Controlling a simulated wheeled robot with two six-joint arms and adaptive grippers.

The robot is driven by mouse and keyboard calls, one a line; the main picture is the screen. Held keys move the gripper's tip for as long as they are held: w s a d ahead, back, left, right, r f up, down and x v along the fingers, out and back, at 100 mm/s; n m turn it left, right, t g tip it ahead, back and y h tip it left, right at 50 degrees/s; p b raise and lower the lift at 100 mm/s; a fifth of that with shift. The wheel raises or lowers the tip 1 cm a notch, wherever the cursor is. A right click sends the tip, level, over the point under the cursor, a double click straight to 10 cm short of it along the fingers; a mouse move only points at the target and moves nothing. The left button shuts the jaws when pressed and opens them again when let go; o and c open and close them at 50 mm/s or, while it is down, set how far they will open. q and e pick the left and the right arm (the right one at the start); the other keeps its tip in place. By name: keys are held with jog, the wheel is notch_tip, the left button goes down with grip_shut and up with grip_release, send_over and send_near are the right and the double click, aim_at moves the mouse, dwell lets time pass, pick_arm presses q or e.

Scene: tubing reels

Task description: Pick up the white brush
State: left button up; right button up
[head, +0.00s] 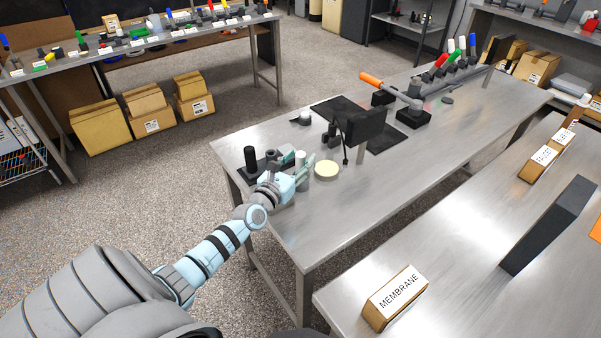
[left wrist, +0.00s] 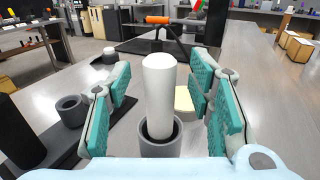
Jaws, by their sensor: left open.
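A white, round-topped cylinder (left wrist: 160,85), which I take to be the white brush, stands upright in a grey cup (left wrist: 160,146) in the left wrist view. Its lower end is hidden in the cup, and no bristles show. In the head view its top (head: 300,156) shows at my left gripper (head: 306,168), near the table's left end. My left gripper, also in the left wrist view (left wrist: 163,88), is open, with a teal-padded finger on each side of the white cylinder and a gap to both. My right gripper is not in view.
A black post (head: 250,158) and an empty grey cup (left wrist: 72,110) stand left of the white cylinder. A cream disc (head: 327,170) lies right of the gripper. A black screen (head: 366,126) stands behind. The table's near right part is clear.

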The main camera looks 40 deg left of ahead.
pick_arm(q)
jog(key=shift+w+a+f, duration=0.1)
jog(key=shift+w+f, duration=0.05)
jog(key=shift+w, duration=0.65)
jog(key=shift+s, duration=0.1)
grip_shut()
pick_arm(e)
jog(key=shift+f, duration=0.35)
pick_arm(q)
jog(key=shift+r, duration=0.2)
